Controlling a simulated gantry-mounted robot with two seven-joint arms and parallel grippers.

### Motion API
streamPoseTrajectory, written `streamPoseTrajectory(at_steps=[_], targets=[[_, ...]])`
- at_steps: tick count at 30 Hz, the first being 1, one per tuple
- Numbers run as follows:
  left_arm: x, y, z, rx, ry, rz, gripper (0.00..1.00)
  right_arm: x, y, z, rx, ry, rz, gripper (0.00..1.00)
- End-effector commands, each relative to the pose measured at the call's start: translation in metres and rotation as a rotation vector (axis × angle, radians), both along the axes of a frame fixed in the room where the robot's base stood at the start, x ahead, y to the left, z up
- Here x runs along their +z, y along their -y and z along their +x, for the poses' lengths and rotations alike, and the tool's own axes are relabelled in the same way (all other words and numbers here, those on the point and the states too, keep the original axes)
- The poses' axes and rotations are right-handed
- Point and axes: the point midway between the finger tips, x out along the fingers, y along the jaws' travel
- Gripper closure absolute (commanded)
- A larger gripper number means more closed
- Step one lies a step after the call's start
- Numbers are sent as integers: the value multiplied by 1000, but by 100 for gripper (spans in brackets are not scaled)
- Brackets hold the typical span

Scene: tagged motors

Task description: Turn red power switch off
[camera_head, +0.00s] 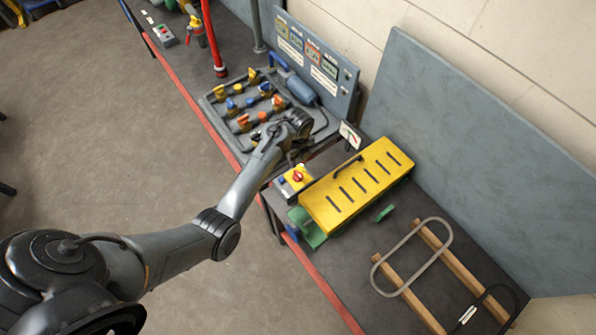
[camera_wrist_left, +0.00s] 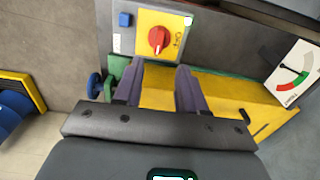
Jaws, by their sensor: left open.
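The red rotary power switch (camera_head: 298,176) sits on a yellow plate on a small box beside the yellow slotted cover (camera_head: 357,186). In the left wrist view, the red switch (camera_wrist_left: 158,40) lies just beyond the fingertips, with small dark lettering at its right. I cannot read its setting surely. My left gripper (camera_wrist_left: 160,68) is open and empty, its two purple-grey fingers apart and not visibly touching the switch. In the head view my left wrist is above the switch box, and its fingers are mostly hidden. My right gripper is not in view.
A blue button (camera_wrist_left: 125,19) is beside the switch plate. A gauge (camera_head: 350,135) stands behind the box. A grey panel with colored valves (camera_head: 250,105) lies farther along the bench. Wooden bars (camera_head: 450,255) and a grey loop lie at the right.

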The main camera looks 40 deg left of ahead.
Motion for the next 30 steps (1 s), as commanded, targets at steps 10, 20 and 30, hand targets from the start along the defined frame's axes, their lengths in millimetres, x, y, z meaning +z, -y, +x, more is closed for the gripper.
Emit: streamPoseTrajectory(at_steps=[10, 20, 30], targets=[[-56, 0, -1, -1, -4, 1, 60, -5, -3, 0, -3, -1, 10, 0], [-92, 0, -1, 0, -2, 0, 60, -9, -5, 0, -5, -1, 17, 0], [-97, 0, -1, 0, -1, 1, 60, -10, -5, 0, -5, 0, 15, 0]])
